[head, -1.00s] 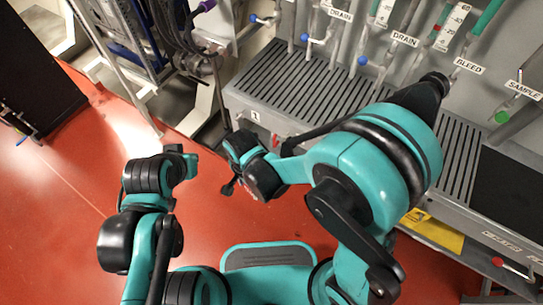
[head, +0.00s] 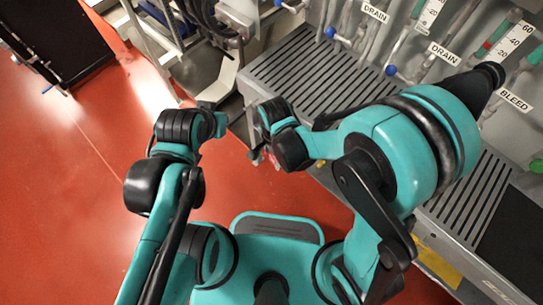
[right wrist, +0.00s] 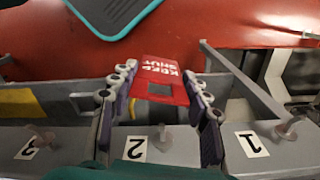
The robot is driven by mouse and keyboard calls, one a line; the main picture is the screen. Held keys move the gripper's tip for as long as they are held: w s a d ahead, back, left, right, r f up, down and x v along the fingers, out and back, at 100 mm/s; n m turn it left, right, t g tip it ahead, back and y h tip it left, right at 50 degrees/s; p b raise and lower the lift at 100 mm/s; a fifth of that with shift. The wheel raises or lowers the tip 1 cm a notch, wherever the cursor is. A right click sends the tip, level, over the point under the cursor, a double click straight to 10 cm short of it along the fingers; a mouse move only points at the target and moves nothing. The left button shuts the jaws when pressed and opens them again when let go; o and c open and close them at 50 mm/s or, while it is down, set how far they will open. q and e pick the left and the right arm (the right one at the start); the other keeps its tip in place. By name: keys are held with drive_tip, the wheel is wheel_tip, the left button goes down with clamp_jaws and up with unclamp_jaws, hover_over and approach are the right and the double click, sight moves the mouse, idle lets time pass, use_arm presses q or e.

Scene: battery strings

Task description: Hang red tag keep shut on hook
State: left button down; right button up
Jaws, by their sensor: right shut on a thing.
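The red tag (right wrist: 164,70) with white KEEP SHUT lettering is between the fingers of my right gripper (right wrist: 160,82), which is shut on it. In the right wrist view, hook-like pegs stick out by number plates: one by plate 2 (right wrist: 163,137), one by plate 1 (right wrist: 287,128), one by plate 3 (right wrist: 42,136). The tag appears apart from them. In the head view, my right gripper (head: 262,148) is beside the grey bench front and mostly hides the tag. My left arm's end (head: 212,122) is left of it; its fingers cannot be made out.
The grey slatted bench (head: 300,75) runs along the right, with pipes and blue-handled valves (head: 391,71) behind it. A metal frame stands at the upper left. The red floor (head: 100,170) is open at left.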

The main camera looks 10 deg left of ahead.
drive_tip(key=shift+w+d+f, duration=0.1)
drive_tip(key=shift+w+d, duration=0.6)
drive_tip(key=shift+w, duration=0.25)
drive_tip(key=shift+w+d+f, duration=0.1)
drive_tip(key=shift+w+d, duration=0.55)
drive_tip(key=shift+w, duration=0.25)
drive_tip(key=shift+w+d+f, duration=0.1)
drive_tip(key=shift+w+d, duration=0.6)
drive_tip(key=shift+w, duration=0.25)
drive_tip(key=shift+w+d+f+b, duration=0.4)
drive_tip(key=shift+w+f+b, duration=0.1)
drive_tip(key=shift+w+b, duration=0.1)
drive_tip(key=o, duration=1)
